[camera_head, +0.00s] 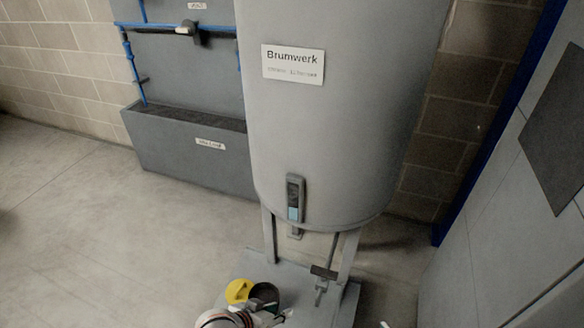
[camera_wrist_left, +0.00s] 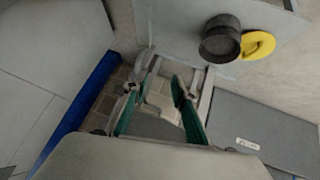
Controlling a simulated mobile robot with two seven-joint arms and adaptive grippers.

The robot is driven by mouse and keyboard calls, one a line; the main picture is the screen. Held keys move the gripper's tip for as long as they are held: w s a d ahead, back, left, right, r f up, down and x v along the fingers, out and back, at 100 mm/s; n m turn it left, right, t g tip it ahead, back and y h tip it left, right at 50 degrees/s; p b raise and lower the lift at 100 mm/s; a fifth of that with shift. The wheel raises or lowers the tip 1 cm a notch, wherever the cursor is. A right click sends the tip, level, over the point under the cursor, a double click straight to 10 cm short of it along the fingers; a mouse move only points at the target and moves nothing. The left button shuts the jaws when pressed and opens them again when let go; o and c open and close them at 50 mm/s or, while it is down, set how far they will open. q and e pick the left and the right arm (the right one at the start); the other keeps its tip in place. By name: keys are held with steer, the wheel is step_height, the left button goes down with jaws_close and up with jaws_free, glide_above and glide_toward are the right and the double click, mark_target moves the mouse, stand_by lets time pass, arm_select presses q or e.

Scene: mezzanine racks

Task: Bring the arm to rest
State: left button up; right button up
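In the head view, part of my left gripper (camera_head: 268,317) shows at the bottom edge, low in front of the tank stand. It overlaps a dark round cup (camera_head: 266,294) there, and contact cannot be told. In the left wrist view its two green-padded fingers (camera_wrist_left: 155,87) stand apart with nothing held between them. Beyond the fingers are the legs of the stand (camera_wrist_left: 206,92) and the floor. The dark cup (camera_wrist_left: 220,40) and a yellow ring-like piece (camera_wrist_left: 259,45) lie off to the upper right of the fingers. My right gripper is not seen.
A large grey tank (camera_head: 340,120) labelled Brumwerk rises on legs above a grey base plate (camera_head: 250,265). A valve (camera_head: 321,283) hangs beneath it. A grey trough (camera_head: 185,145) with blue pipes is behind left. A grey panel (camera_head: 500,220) closes the right. Floor is clear at left.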

arm_select(q)
steer(key=s+a+r+t+y+p, duration=0.1)
steer(key=s+a+r+t+p, duration=0.1)
steer(key=s+a+r, duration=0.2)
steer(key=s+a+r+t+y+p, duration=0.2)
steer(key=s+a+r, duration=0.3)
steer(key=s+a, duration=0.4)
steer(key=a+p, duration=0.1)
steer(key=a, duration=0.2)
steer(key=shift+s, duration=0.15)
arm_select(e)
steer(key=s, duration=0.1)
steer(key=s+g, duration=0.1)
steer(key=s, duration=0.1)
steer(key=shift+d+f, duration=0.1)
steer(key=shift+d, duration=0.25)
arm_select(q)
steer(key=shift+a, duration=0.1)
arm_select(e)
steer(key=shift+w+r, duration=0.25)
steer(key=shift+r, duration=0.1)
